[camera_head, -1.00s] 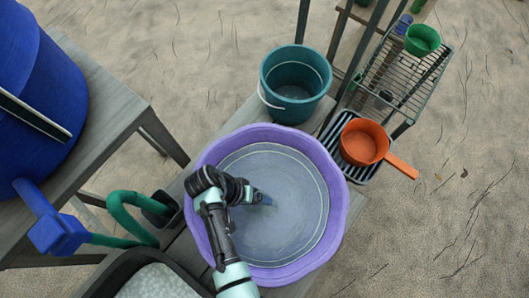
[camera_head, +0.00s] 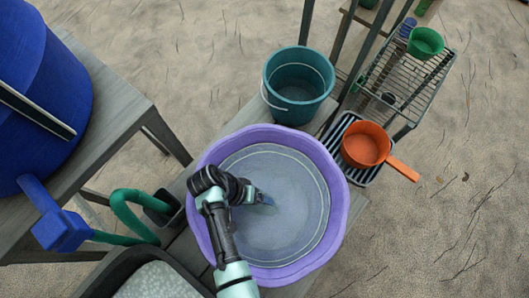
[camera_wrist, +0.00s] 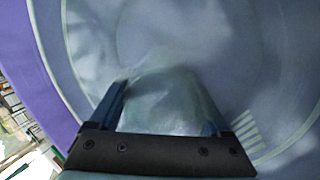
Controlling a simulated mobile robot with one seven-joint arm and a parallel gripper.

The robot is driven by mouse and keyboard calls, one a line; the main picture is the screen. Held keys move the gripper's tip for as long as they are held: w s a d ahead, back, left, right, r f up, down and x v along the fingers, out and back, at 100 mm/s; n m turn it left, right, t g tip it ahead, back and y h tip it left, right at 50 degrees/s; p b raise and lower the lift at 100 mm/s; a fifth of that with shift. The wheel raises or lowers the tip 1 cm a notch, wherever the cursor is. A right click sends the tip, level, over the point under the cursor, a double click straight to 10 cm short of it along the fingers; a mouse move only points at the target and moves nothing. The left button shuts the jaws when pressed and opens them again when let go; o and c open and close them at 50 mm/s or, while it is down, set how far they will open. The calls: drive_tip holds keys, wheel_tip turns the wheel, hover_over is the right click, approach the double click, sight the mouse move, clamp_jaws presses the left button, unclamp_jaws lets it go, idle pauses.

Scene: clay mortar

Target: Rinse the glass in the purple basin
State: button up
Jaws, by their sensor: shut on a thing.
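The purple basin (camera_head: 335,215) stands on a grey bench in the head view and holds greyish water (camera_head: 290,190). Its purple wall (camera_wrist: 45,75) also shows at the left in the wrist view. My gripper (camera_head: 266,200) reaches down into the basin, left of its middle. In the wrist view, my gripper (camera_wrist: 168,105) is shut on the clear glass (camera_wrist: 165,95), with a finger on each side. The glass is blurred and see-through there, seen against the water. In the head view the glass cannot be made out clearly.
A teal bucket (camera_head: 298,88) stands behind the basin. An orange saucepan (camera_head: 366,144) sits on a ribbed rack at the right. A green pot (camera_head: 425,42) is on a wire shelf. A blue barrel (camera_head: 50,90) and green hose (camera_head: 125,205) are left. A dark tub (camera_head: 115,270) is in front.

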drive_tip(key=shift+d, duration=0.65)
drive_tip(key=shift+r+p, duration=0.1)
drive_tip(key=shift+p, duration=0.2)
wheel_tip(320, 180, up, 20)
drive_tip(key=p, duration=1.9)
drive_tip(key=shift+f, duration=0.2)
drive_tip(key=shift+w, duration=0.1)
